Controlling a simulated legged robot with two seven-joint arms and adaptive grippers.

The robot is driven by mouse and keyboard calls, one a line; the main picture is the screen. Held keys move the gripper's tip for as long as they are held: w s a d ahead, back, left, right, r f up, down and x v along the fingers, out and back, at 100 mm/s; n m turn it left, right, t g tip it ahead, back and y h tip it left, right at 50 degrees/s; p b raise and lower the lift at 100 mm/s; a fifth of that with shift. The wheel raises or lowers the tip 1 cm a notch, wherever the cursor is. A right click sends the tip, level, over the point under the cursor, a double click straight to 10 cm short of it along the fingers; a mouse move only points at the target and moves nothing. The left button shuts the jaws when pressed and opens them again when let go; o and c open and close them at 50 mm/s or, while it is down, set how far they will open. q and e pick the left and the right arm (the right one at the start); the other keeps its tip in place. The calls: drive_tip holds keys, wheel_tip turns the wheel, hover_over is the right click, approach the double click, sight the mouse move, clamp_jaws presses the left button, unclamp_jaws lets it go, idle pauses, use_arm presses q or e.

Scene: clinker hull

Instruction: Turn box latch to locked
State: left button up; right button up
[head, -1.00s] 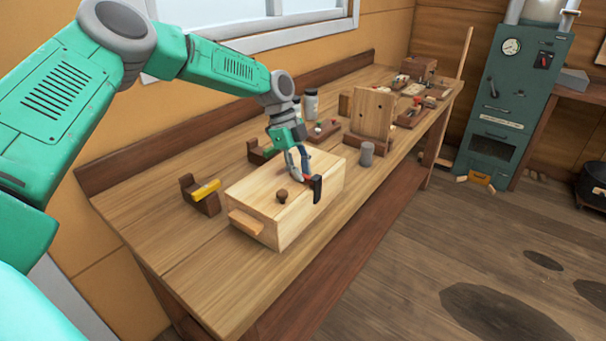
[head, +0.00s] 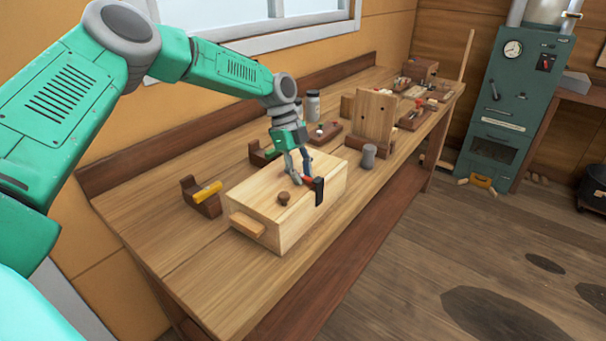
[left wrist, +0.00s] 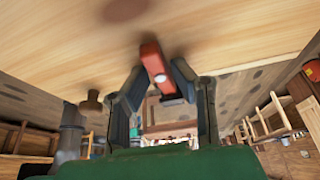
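The pale wooden box (head: 264,213) stands on the workbench. Its latch (head: 317,189) is a red bar with a black end, at the top edge of the box's right side. In the left wrist view the red latch bar (left wrist: 153,62) has a silver pivot and a dark end. My left gripper (head: 300,178) is over the box at the latch. In the left wrist view its two fingers (left wrist: 158,72) stand on either side of the bar, partly closed, with narrow gaps showing. Firm contact is not visible. My right gripper is not in view.
A round wooden knob (head: 284,198) stands on the box top near the latch. A brown holder with a yellow-handled piece (head: 206,192) is left of the box. A grey cylinder (head: 368,155) and an upright wooden board (head: 374,118) stand behind it. The bench front left is clear.

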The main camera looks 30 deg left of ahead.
use_arm(q)
drive_tip(key=v, duration=1.1)
drive_tip(key=shift+w+a+r, duration=0.15)
drive_tip(key=shift+a+r, duration=0.1)
drive_tip(key=shift+r, duration=0.1)
drive_tip(key=shift+f, duration=0.1)
